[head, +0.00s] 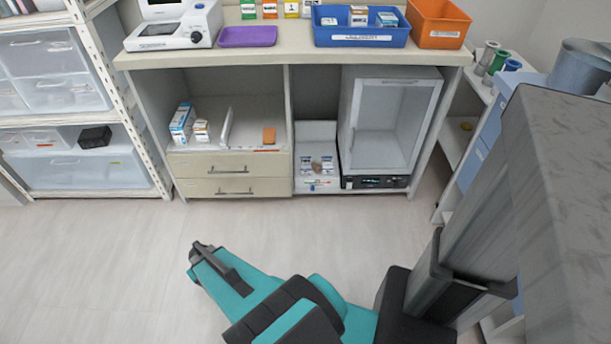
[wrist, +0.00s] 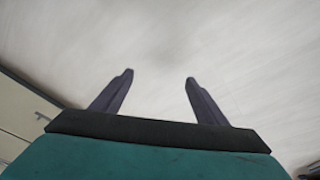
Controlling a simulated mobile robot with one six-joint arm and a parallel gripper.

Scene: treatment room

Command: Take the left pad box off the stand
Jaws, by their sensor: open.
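A white stand (head: 318,136) is in the narrow bay under the counter, left of the glass-door cabinet, in the head view. Small white-and-blue boxes stand low on its front; the left one (head: 306,164) and the right one (head: 328,162) have a brownish item between them. They are too small to read, so I cannot be sure which is the pad box. My gripper (head: 196,251) is over the floor, in front of the drawers and well apart from the stand. In the wrist view its two fingers (wrist: 158,80) are spread, with only floor between them.
The glass-door cabinet (head: 388,115) is right of the stand. The counter bears a blue bin (head: 362,37), an orange bin (head: 438,22) and a purple tray (head: 247,37). Open floor lies in front.

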